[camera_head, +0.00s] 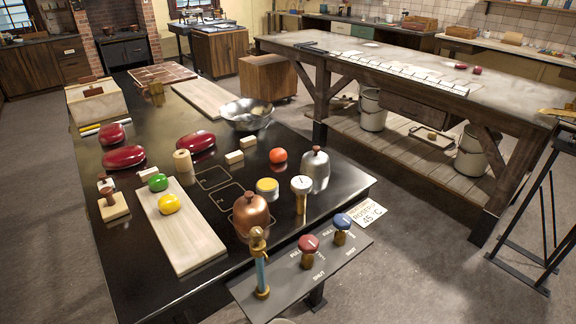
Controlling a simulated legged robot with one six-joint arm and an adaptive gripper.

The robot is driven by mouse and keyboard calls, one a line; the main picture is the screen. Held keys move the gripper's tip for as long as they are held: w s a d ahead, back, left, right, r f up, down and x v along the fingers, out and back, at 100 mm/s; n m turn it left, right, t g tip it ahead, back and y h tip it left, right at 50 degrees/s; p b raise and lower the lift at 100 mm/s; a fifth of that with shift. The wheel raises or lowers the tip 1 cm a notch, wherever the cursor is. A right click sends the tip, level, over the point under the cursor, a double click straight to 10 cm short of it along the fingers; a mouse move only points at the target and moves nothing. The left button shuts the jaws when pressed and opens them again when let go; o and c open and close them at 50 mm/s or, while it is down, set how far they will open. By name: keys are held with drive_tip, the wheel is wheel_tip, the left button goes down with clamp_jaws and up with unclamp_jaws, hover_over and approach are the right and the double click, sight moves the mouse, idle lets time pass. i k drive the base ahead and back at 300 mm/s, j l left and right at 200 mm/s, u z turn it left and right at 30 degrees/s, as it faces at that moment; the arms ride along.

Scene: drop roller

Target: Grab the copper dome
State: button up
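The copper dome (250,215) stands upright near the front right edge of the black table (135,265). It has a small knob on top and sits on or beside a white outlined square on the tabletop. A silver dome (315,172) with a dark knob stands behind it to the right. A white-topped brass post (301,193) stands between the two domes. My gripper does not show in this view.
A control panel (290,285) with a red knob (308,244), a blue knob (342,222) and a thin brass-topped column (260,265) juts out in front of the copper dome. A pale board (180,240) with green and yellow items lies to its left. A yellow-topped jar (267,187) stands behind.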

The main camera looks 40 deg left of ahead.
sight(250, 210)
drive_tip(key=i+u, duration=0.15)
drive_tip(key=u, duration=0.25)
drive_tip(key=i+u, duration=0.15)
drive_tip(key=u, duration=0.25)
drive_tip(key=i+u, duration=0.2)
drive_tip(key=u, duration=0.2)
drive_tip(key=i+l+u, duration=0.1)
drive_tip(key=u, duration=0.3)
drive_tip(key=i+u, duration=0.95)
drive_tip(key=k, duration=0.1)
